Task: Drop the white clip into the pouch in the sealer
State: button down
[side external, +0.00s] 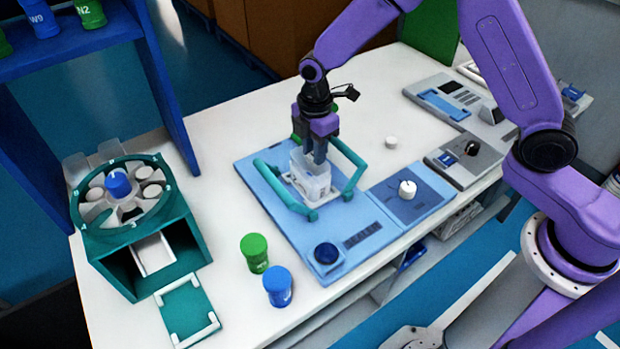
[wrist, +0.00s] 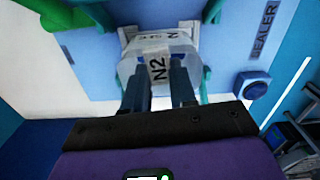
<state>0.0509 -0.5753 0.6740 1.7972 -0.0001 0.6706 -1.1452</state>
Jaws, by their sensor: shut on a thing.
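A clear, whitish pouch (side external: 312,182) with a label stands in a white holder on the blue sealer (side external: 330,272), between two teal handles. In the wrist view the pouch (wrist: 160,52) shows an N2 label. My gripper (side external: 319,158) is at the pouch's upper part, with its dark fingers pointing down. In the wrist view my gripper (wrist: 158,88) has one finger on each side of the N2 label and is shut on the pouch. I cannot make out a white clip for certain. A small white round piece (side external: 391,142) lies on the table behind the sealer.
A teal carousel (side external: 130,225) with several clear cups stands at the left. A green jar (side external: 255,253) and a blue jar (side external: 278,287) stand between it and the sealer. A white-knobbed panel (side external: 408,190) and grey devices sit at the right. The table behind the sealer is mostly clear.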

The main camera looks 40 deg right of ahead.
jog(key=shift+f, duration=1.05)
jog(key=c, duration=0.8)
grip_release()
jog(key=shift+r, duration=0.1)
notch_tip(320, 180, up, 17)
jog(key=shift+r, duration=0.15)
jog(key=s+d+m, duration=0.2)
jog(key=s+d, duration=0.2)
jog(key=s, duration=0.6)
jog(key=s+d+f+m, duration=0.1)
jog(key=s+d, duration=0.4)
jog(key=s, duration=0.5)
jog(key=s+d+f+m, duration=0.1)
jog(key=s+d+m, duration=0.2)
jog(key=s, duration=0.8)
jog(key=shift+d+f+m, duration=0.1)
jog(key=shift+d+m, duration=0.2)
jog(key=shift+d, duration=0.5)
